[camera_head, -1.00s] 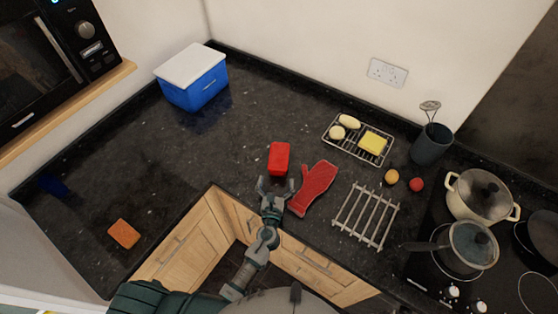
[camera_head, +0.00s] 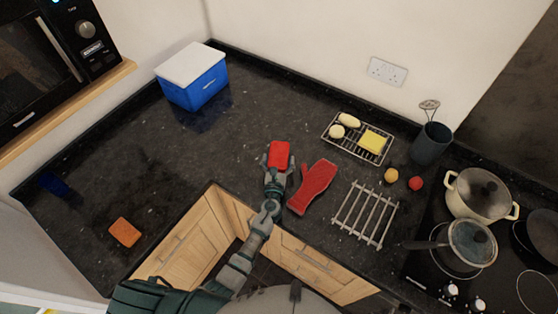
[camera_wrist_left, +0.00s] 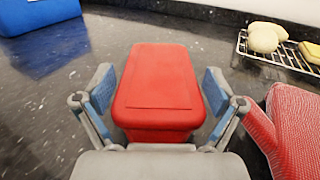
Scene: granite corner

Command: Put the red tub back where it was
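The red tub (camera_head: 279,152) stands on the dark granite counter, left of the red oven mitt. My left gripper (camera_head: 278,165) reaches it from the front in the head view. In the left wrist view the red tub (camera_wrist_left: 160,85) lies between the two blue-padded fingers of my left gripper (camera_wrist_left: 160,98). The fingers are spread on either side of it, with small gaps showing, so the gripper is open around the tub. My right gripper is not in view.
The red oven mitt (camera_head: 313,187) lies close on the right, beside a metal trivet (camera_head: 365,214). A wire rack (camera_head: 335,137) holds a sponge and pale items. A blue box (camera_head: 195,88) with a white lid stands at the back left. The counter between is clear.

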